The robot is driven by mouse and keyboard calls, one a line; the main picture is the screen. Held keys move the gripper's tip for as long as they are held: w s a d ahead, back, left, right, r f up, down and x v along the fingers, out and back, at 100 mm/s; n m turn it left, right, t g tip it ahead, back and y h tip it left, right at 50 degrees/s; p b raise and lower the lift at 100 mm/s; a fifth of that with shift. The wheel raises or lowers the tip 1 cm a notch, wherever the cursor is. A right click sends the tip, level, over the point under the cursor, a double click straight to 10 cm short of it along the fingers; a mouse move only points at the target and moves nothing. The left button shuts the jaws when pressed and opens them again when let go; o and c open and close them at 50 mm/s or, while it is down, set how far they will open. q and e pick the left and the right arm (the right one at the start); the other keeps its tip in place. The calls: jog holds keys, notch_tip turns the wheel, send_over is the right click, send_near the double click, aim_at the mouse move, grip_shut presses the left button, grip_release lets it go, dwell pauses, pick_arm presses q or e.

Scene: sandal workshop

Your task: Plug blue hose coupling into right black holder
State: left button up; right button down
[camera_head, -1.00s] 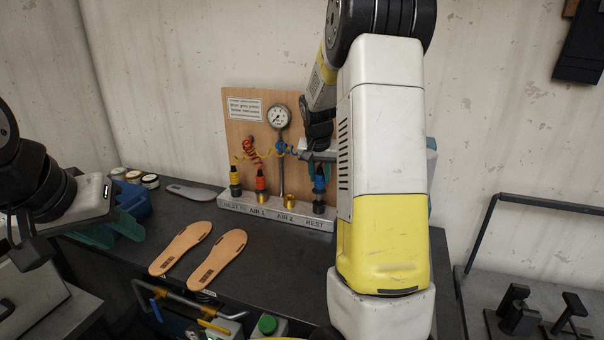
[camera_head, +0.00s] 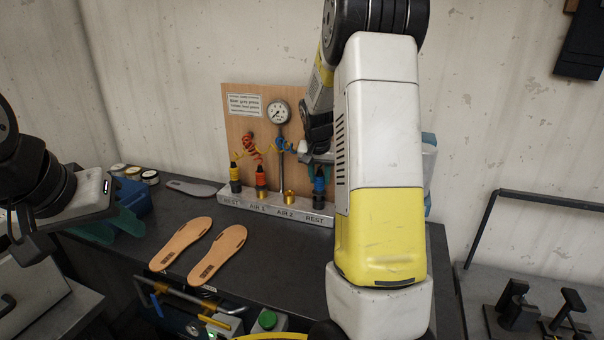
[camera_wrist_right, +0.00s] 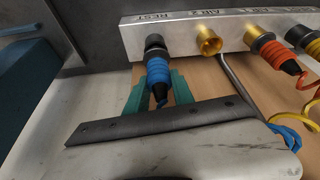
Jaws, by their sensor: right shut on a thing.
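The blue hose coupling (camera_head: 319,184) stands upright at the right black holder (camera_head: 319,201), at the REST end of the grey rail. In the right wrist view the blue coupling (camera_wrist_right: 158,72) lines up with the black holder (camera_wrist_right: 155,43) and meets it with no visible gap; how deep it sits is hidden. My right gripper (camera_wrist_right: 157,93) is shut on the coupling's hose-side end, its green fingers on both sides. My right arm hides part of it in the head view. My left gripper (camera_head: 112,228) is open and empty at the left, over the bench, away from the rail.
A red coupling (camera_head: 260,179) sits at AIR 1 and a yellow one (camera_head: 235,175) at the left REST. The brass AIR 2 socket (camera_head: 289,197) is empty. A gauge (camera_head: 278,112) is on the board behind. Two sandal soles (camera_head: 218,257) lie in front on the bench.

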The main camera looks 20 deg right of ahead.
jog(key=shift+f, duration=0.95)
jog(key=c, duration=1)
grip_release()
jog(key=shift+r, duration=5)
jog(key=s+a+r+n+t+y, duration=0.1)
jog(key=s+a+r, duration=0.25)
jog(key=s, duration=0.35)
jog(key=s+a+r+n+y, duration=0.1)
jog(key=s+a+r+n, duration=0.15)
jog(key=s+a, duration=0.35)
jog(key=s+a+n, duration=0.1)
jog(key=s+a, duration=0.1)
jog(key=s, duration=0.3)
jog(key=s+a+t+y, duration=0.1)
jog(key=s+a, duration=0.1)
jog(key=s, duration=0.4)
jog(key=s+a+n+y, duration=0.1)
jog(key=s+a, duration=0.1)
jog(key=s, duration=0.4)
jog(key=shift+s+a+f+n, duration=0.15)
jog(key=shift+a+n, duration=0.2)
jog(key=shift+a, duration=0.05)
